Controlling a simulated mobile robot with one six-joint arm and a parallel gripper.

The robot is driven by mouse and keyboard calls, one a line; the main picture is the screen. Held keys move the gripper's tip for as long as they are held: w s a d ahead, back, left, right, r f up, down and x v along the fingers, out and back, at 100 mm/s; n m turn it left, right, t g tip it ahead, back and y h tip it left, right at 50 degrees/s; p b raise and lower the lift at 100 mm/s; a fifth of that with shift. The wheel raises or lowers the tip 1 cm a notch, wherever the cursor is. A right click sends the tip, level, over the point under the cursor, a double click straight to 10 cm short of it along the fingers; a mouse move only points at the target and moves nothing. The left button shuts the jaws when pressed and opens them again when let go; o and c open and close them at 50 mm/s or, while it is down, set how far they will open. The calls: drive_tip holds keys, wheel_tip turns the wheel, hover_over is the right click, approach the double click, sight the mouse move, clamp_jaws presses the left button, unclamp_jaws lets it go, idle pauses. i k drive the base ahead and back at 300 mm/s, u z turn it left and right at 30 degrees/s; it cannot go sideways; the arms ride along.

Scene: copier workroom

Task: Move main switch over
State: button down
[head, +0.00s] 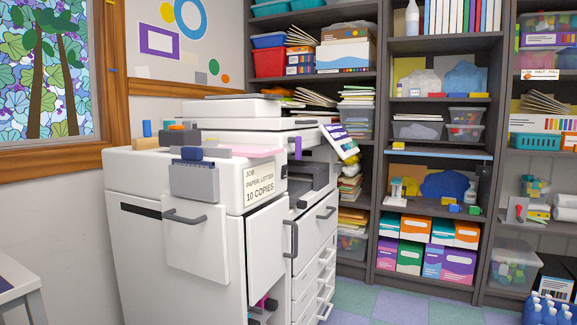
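The main switch cannot be made out for sure in the head view. A white copier (180,220) stands at the centre left, with a label reading "JOB PAPER: LETTER 10 COPIES" (265,183). A white panel with a grey handle (197,240) is on its near side. Another white panel (267,252) stands at the corner, perhaps a door ajar. Below it, a dark gap shows a small magenta part (262,300). A grey box with a blue piece on top (194,180) sits at the copier's upper edge. My gripper is not in view.
Shelves (383,170) with bins, boxes and papers line the back wall. A touch panel (340,141) tilts out from the copier's right side. Blue bottles (545,309) stand at the lower right. A table corner (18,278) shows at the lower left. Tiled floor (400,305) lies open right of the copier.

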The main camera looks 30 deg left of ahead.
sight(284, 174)
drive_tip(key=u, duration=0.4)
drive_tip(key=i, duration=0.9)
drive_tip(key=z, duration=0.5)
drive_tip(key=k, duration=0.15)
drive_tip(key=u, duration=2.8)
